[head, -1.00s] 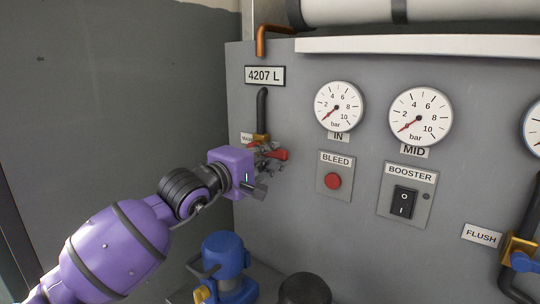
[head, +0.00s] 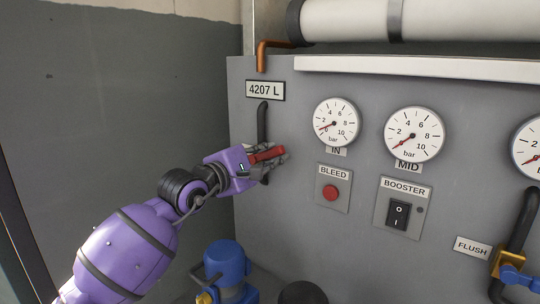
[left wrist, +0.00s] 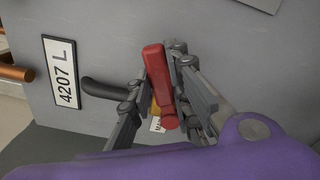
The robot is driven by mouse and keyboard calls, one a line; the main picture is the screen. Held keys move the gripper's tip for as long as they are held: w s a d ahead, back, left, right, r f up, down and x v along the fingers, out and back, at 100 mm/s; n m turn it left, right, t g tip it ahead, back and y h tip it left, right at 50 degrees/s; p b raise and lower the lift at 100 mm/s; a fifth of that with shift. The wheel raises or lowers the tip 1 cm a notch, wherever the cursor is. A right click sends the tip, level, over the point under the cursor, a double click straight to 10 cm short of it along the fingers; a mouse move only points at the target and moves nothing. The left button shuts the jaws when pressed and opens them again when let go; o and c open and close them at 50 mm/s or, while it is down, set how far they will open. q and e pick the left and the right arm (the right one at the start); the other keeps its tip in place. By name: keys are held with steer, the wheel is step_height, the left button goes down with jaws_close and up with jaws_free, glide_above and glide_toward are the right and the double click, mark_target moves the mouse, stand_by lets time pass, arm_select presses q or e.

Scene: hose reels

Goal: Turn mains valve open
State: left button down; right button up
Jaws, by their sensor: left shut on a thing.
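The mains valve's red lever handle (head: 266,154) shows in the head view at the end of my left arm, in front of a dark pipe (head: 262,122) on the grey panel. My left gripper (head: 274,158) is shut on the red handle. In the left wrist view the red handle (left wrist: 158,82) stands between the two grey fingers of my gripper (left wrist: 160,88). A bit of the brass valve body (left wrist: 155,108) and part of a white label (left wrist: 156,125) show behind it. The rest of the valve is hidden by the gripper. My right gripper is not in view.
The grey panel carries a 4207 L sign (head: 265,90), an IN gauge (head: 337,121), a MID gauge (head: 414,134), a red BLEED button (head: 330,192) and a BOOSTER switch (head: 399,214). A blue device (head: 228,262) stands below my left arm.

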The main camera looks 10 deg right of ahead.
arm_select(q)
steer(key=shift+w+a+r+n+p, duration=0.15)
steer(key=shift+w+r+n+p, duration=0.1)
steer(key=shift+r+n+p, duration=0.5)
steer(key=shift+f+n, duration=0.25)
steer(key=c, duration=1.6)
jaws_free()
steer(key=shift+a, duration=0.1)
steer(key=v, duration=1.2)
steer(key=shift+s, duration=0.1)
steer(key=shift+c, duration=0.3)
